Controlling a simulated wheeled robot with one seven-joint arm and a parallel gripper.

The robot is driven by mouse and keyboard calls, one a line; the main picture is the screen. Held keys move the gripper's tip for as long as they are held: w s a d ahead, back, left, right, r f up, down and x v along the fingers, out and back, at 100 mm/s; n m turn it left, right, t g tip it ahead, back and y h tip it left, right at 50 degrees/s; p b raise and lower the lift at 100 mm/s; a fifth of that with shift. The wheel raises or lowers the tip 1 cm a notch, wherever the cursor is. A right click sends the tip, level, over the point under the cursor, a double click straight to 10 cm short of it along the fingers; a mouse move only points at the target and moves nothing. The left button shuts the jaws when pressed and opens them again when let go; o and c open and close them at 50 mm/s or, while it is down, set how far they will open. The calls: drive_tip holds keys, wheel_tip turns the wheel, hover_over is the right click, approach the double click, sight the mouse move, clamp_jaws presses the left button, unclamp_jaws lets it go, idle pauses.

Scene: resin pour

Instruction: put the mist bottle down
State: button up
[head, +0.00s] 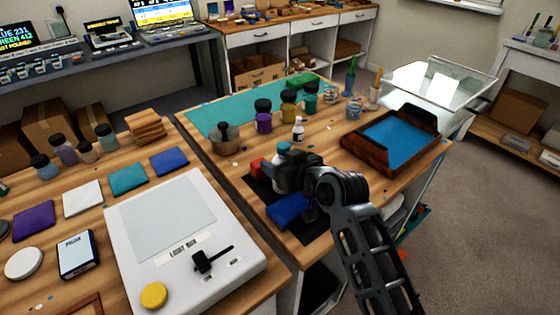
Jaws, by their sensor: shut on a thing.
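My gripper (277,176) is over the front part of the right wooden table, low above a black mat (258,191). It is shut on the mist bottle (283,148), of which a teal top and a pale bit of body show behind the fingers. The rest of the bottle is hidden by my gripper, so I cannot tell whether its base touches the mat. A red block (256,166) lies just left of the gripper, and a blue block (287,211) lies in front of it.
A small white bottle (298,129) stands just behind. Dark-lidded jars (263,121) and a metal pot (225,138) stand near a green mat (212,118). A wooden tray with blue inside (432,150) sits at right. A light box (128,212) fills the left table's front.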

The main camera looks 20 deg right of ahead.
drive_tip(key=shift+f, duration=0.2)
drive_tip(key=o, duration=1.3)
drive_tip(key=shift+o, duration=0.2)
drive_tip(key=shift+r, duration=0.1)
drive_tip(key=shift+r, duration=0.2)
drive_tip(key=b+v, duration=0.1)
drive_tip(key=v, duration=1.1)
drive_tip(key=shift+f, duration=0.15)
drive_tip(key=shift+s, duration=0.1)
